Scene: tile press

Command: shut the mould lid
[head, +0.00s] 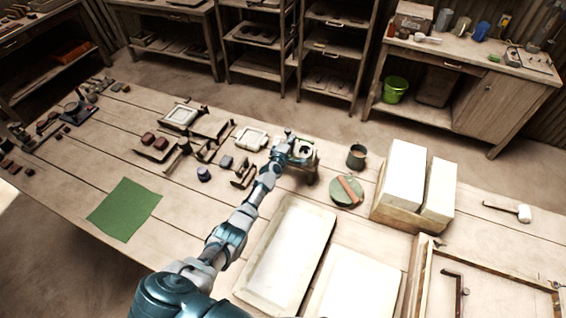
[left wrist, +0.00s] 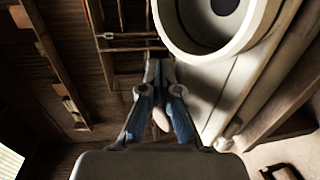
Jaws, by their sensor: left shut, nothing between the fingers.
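My left gripper (head: 289,136) reaches out over the middle of the table, and its fingers are shut with nothing between them. In the left wrist view the closed fingertips (left wrist: 160,68) point up the picture. A pale block with a round dark opening (head: 303,150) stands right beside the gripper, partly hidden by it. In the left wrist view a thick pale ring with a dark centre (left wrist: 218,22) is close to the fingertips, on their right; I cannot tell whether they touch. Which part is the mould lid, and how far open it stands, I cannot tell. My right gripper is out of view.
Left of the gripper lie a white framed plate (head: 251,138) and several small tools. Right of it stand a dark green pot (head: 356,156), a green disc with a brown bar (head: 347,191) and tall white blocks (head: 401,172). A pale slab (head: 287,255) lies nearer me.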

